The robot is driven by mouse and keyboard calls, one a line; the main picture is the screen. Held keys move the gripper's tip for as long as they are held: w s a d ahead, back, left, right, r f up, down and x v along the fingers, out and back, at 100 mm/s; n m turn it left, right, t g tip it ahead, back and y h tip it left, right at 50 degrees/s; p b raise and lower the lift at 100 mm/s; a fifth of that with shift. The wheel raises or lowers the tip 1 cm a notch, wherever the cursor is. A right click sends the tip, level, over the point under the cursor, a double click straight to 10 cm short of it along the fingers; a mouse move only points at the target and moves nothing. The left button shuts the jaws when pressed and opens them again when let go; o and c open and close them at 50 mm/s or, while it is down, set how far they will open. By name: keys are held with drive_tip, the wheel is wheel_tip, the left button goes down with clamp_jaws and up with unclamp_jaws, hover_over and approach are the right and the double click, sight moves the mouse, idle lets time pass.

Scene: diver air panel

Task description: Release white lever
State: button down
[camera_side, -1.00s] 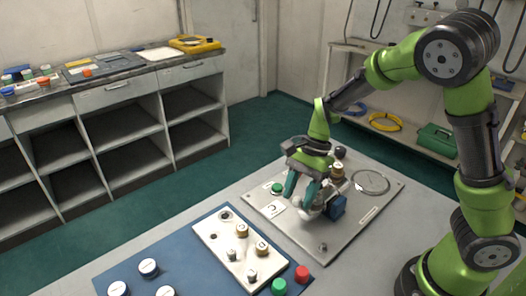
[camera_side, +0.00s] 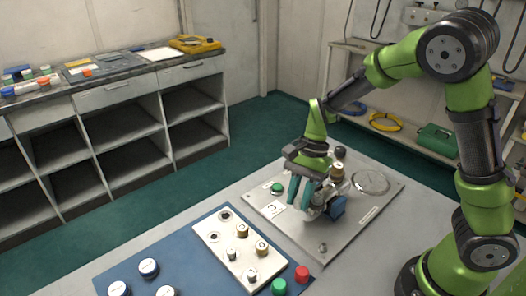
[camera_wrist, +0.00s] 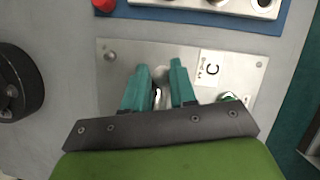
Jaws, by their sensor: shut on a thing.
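The gripper is shut on the lever. The exact contact and the lever's angle are hard to make out.
A green button (camera_side: 277,188) and a white label marked C lie left of the gripper. Brass and black knobs (camera_side: 337,172) stand close behind it, with a round gauge (camera_side: 370,182) to the right. A white valve strip (camera_side: 217,240) lies in front on a blue mat.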

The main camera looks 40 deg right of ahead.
drive_tip(key=shift+w+d, duration=0.1)
drive_tip(key=shift+d, duration=0.1)
drive_tip(key=c, duration=1.2)
unclamp_jaws()
drive_tip(key=shift+o, duration=1.1)
drive_tip(key=shift+a, duration=0.1)
drive_tip(key=v, duration=1.7)
